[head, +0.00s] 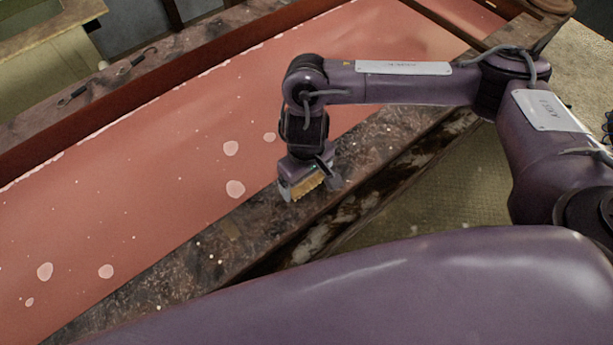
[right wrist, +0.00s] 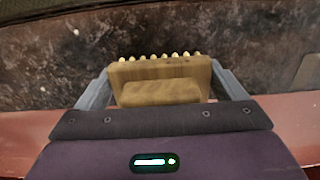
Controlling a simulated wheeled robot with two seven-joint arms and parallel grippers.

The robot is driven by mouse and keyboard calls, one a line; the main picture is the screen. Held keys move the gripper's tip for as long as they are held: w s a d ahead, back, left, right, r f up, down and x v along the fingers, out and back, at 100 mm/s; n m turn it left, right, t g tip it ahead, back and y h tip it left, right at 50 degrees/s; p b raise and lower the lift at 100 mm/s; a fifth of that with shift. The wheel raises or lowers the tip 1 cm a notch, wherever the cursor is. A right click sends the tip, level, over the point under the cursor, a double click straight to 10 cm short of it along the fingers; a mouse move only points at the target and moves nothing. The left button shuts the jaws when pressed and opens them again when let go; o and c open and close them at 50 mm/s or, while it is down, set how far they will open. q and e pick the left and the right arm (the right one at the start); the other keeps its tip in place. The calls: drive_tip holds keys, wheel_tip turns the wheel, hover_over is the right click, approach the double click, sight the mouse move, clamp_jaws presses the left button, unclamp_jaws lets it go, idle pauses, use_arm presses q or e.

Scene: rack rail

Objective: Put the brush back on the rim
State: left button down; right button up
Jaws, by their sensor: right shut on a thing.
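My right gripper (head: 306,180) is shut on the brush (head: 309,187), a wooden block with pale yellowish bristles. In the right wrist view the brush (right wrist: 160,80) sits between the two grey fingers, its row of bristle tufts toward the top of the picture. The gripper points down over the near rim (head: 240,225), a dark, stained, flat edge along the trough. I cannot tell whether the brush touches the rim. The rim also fills the upper part of the right wrist view (right wrist: 50,75). My left gripper is not in view.
A trough of reddish liquid (head: 150,170) with pale foam patches lies beyond the near rim. On the far rim lie several small dark tools or hooks (head: 110,75). A textured yellowish floor (head: 460,190) shows on the near side. The near rim left of the brush is bare.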

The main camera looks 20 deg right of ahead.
drive_tip(key=o, duration=0.7)
drive_tip(key=shift+f, duration=0.15)
wheel_tip(320, 180, up, 12)
drive_tip(key=shift+r+p, duration=0.2)
drive_tip(key=shift+p, duration=0.35)
